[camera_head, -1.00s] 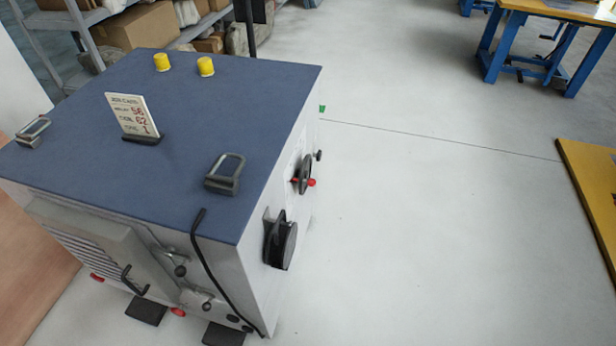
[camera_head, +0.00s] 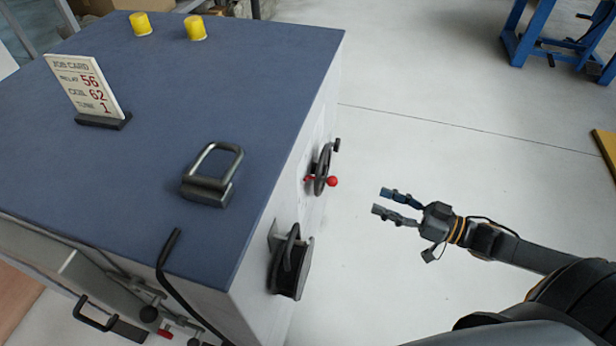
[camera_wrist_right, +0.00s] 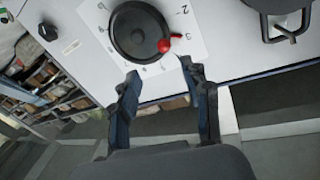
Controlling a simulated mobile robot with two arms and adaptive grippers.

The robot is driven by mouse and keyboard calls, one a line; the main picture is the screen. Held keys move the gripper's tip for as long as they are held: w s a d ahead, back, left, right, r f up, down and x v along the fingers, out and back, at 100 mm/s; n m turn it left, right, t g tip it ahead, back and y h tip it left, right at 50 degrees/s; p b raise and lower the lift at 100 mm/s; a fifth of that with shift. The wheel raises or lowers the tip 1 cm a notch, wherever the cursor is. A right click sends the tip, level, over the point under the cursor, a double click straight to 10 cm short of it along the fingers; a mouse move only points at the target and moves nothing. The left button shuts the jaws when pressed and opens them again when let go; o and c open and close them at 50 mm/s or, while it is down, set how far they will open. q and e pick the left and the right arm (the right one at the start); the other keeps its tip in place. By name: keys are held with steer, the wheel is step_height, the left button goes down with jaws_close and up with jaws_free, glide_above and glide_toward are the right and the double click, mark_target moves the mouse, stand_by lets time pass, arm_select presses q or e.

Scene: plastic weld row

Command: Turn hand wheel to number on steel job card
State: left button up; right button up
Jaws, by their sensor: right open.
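The hand wheel (camera_head: 322,170) is a dark disc with a red knob (camera_head: 333,181) on the machine's right side. In the right wrist view the wheel (camera_wrist_right: 138,32) sits on a white numbered plate (camera_wrist_right: 190,38); its red knob (camera_wrist_right: 166,45) lies at its lower right, near the 3. The job card (camera_head: 84,86) stands on the machine's blue top and reads relay 56, coil 62, tune 1. My right gripper (camera_head: 379,201) is open and empty, to the right of the wheel and apart from it. Its open fingers also show below the wheel in the wrist view (camera_wrist_right: 160,78). My left gripper is out of view.
A larger black handle unit (camera_head: 290,264) sticks out of the same side, nearer me. A metal handle (camera_head: 212,175) and two yellow caps (camera_head: 196,27) are on the top. A blue-legged bench (camera_head: 545,45) stands far right. The floor right of the machine is clear.

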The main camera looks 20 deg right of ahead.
mark_target(332, 182)
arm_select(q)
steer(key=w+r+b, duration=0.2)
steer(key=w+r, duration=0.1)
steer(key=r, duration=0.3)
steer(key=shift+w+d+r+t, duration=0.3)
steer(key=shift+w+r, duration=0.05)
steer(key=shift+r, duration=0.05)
arm_select(e)
steer(key=x, duration=1.3)
steer(key=shift+a+r, duration=0.4)
jaws_close()
